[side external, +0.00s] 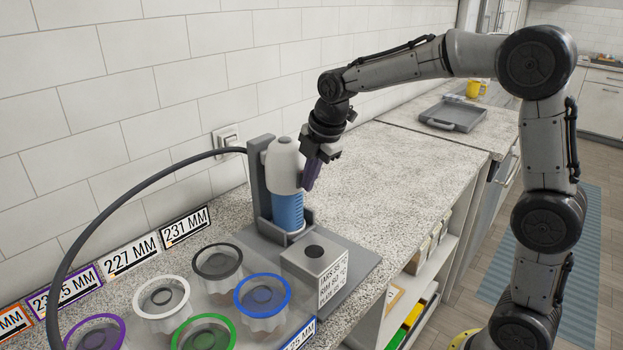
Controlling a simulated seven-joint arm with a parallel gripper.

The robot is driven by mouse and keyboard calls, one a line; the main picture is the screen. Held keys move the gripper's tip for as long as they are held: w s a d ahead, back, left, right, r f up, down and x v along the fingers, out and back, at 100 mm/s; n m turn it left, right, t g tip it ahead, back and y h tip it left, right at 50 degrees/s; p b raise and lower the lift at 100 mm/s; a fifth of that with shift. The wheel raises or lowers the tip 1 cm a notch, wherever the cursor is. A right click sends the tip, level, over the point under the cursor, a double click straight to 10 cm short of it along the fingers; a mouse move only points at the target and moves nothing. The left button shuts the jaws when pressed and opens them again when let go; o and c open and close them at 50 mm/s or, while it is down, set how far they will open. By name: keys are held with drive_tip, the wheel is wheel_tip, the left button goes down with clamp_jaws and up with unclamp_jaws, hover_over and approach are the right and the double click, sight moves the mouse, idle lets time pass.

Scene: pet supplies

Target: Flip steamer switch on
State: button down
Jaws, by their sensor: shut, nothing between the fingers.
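What looks like the steamer (286,165) stands upright in a grey stand, with a white rounded top and a blue lower body. A grey box (315,266) in front of it has a round black spot on top and a printed label on its side. A white wall plate (228,138) behind the steamer has a black cable at it. I cannot tell which part is the steamer switch. My gripper (309,184) is shut and points down at the right side of the steamer's white top. I cannot tell whether it touches it.
Several cups with coloured rims, such as the blue-rimmed cup (262,296), stand in front. The black cable (118,190) arches over the left. Number signs (131,252) line the wall. A grey tray (452,115) lies far back. The counter right of the steamer is clear.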

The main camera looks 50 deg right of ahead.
drive_tip(key=shift+r, duration=0.1)
drive_tip(key=shift+r, duration=0.75)
drive_tip(key=s+r, duration=0.8)
drive_tip(key=s, duration=0.1)
drive_tip(key=shift+s+a, duration=0.2)
drive_tip(key=shift+a, duration=0.15)
